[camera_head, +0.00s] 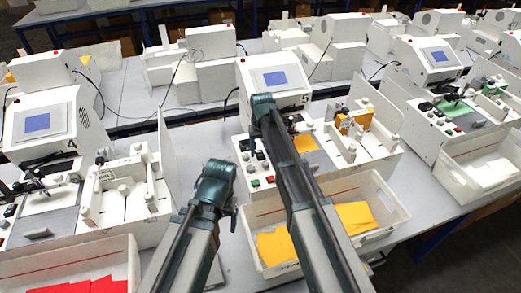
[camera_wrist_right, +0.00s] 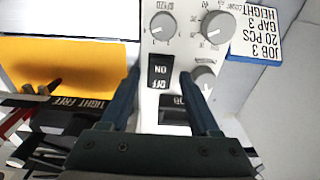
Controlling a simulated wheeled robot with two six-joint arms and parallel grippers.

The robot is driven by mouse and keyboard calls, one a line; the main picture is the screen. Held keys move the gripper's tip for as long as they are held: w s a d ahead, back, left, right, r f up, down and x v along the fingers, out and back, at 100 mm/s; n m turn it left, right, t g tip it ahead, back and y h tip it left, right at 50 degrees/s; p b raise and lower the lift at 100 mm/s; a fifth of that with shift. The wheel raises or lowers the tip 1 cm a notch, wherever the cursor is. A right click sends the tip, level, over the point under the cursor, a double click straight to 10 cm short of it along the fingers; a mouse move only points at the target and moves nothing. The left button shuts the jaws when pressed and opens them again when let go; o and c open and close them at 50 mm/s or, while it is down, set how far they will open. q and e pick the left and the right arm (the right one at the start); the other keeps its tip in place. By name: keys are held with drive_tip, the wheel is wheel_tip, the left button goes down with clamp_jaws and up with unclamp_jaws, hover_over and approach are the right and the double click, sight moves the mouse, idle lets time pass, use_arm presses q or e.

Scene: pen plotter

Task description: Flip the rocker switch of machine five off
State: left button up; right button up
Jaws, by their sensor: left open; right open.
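Machine five (camera_head: 272,78) stands at the centre of the head view, a white unit with a blue screen and a "5" on its front. My right arm reaches over its control panel and hides part of it. In the right wrist view, the black rocker switch (camera_wrist_right: 161,71) shows upside-down ON and OFF labels; I cannot tell which side is pressed. My right gripper (camera_wrist_right: 160,76) is open and empty, with one fingertip on each side of the switch in the picture; contact is unclear. My left gripper (camera_head: 217,185) is open, left of the machine's front, apart from the panel.
Grey knobs (camera_wrist_right: 216,27) sit close to the switch, and a blue-edged job card (camera_wrist_right: 261,32) is beside the panel. A white bin (camera_head: 388,192) with yellow sheets stands in front. Machine four (camera_head: 40,124) is to the left, another machine (camera_head: 432,57) to the right.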

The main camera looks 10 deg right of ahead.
sight(261, 156)
drive_tip(key=shift+r, duration=0.15)
wheel_tip(261, 156, up, 14)
drive_tip(key=p, duration=1.4)
drive_tip(key=shift+s+f, duration=0.25)
drive_tip(key=shift+s, duration=0.15)
drive_tip(key=shift+d, duration=0.1)
drive_tip(key=s+a+f+b, duration=0.1)
drive_tip(key=s+f+b, duration=0.4)
drive_tip(key=s, duration=0.4)
drive_tip(key=s+a+f+n+h+b, duration=0.1)
drive_tip(key=s+f+b, duration=0.4)
drive_tip(key=s, duration=0.5)
drive_tip(key=s+a+f+g+b, duration=0.1)
drive_tip(key=s+f+b, duration=0.4)
drive_tip(key=s, duration=0.4)
drive_tip(key=shift+s+a+f+n+b, duration=0.15)
drive_tip(key=shift+a+f+n+b, duration=0.15)
drive_tip(key=shift+b, duration=0.1)
